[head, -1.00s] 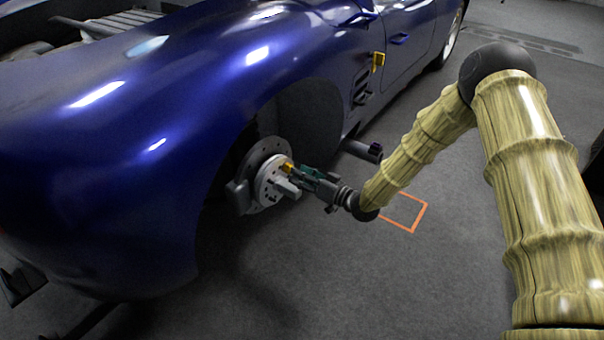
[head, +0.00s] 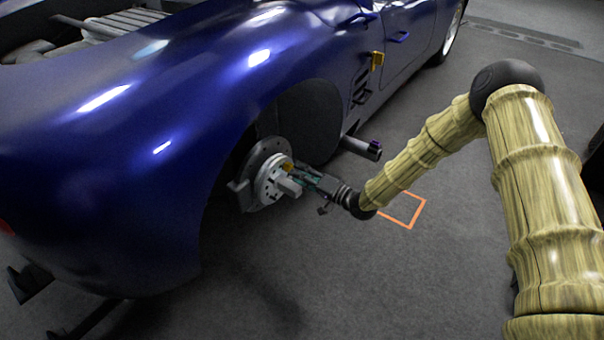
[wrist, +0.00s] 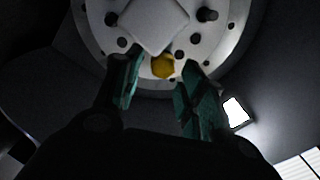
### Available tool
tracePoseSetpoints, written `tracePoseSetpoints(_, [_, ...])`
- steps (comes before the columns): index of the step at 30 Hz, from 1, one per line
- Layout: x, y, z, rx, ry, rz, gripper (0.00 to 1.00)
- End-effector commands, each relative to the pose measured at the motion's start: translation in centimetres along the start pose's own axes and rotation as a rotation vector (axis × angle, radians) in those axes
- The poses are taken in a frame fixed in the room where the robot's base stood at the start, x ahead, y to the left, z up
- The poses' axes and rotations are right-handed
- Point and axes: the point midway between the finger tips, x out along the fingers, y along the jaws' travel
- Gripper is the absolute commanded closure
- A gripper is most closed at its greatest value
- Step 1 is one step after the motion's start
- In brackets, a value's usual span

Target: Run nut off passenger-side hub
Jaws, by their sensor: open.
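The hub (head: 268,184) is a pale round face with studs and holes in front of a brake disc, in the open wheel arch of a blue car. A yellow nut (wrist: 162,66) shows on the hub face in the wrist view, below a pale square block (wrist: 155,22) at the hub's centre. My gripper (wrist: 158,82) has its teal fingers apart, one on each side of the nut. I cannot tell whether they touch it. In the head view, my gripper (head: 298,178) reaches the hub from the right, and the nut is a small yellow patch by the fingertips.
The blue car body (head: 130,150) overhangs the hub at left and above. A dark cylinder (head: 362,148) sticks out beside the car behind my gripper. An orange square outline (head: 421,212) marks the floor. The grey floor in front is clear.

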Motion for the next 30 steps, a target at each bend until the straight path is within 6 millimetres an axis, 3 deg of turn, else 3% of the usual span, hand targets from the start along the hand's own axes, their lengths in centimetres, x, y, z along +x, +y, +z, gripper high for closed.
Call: tracePoseSetpoints(30, [0.02, 0.14, 0.07, 0.560, 0.000, 0.000, 0.60])
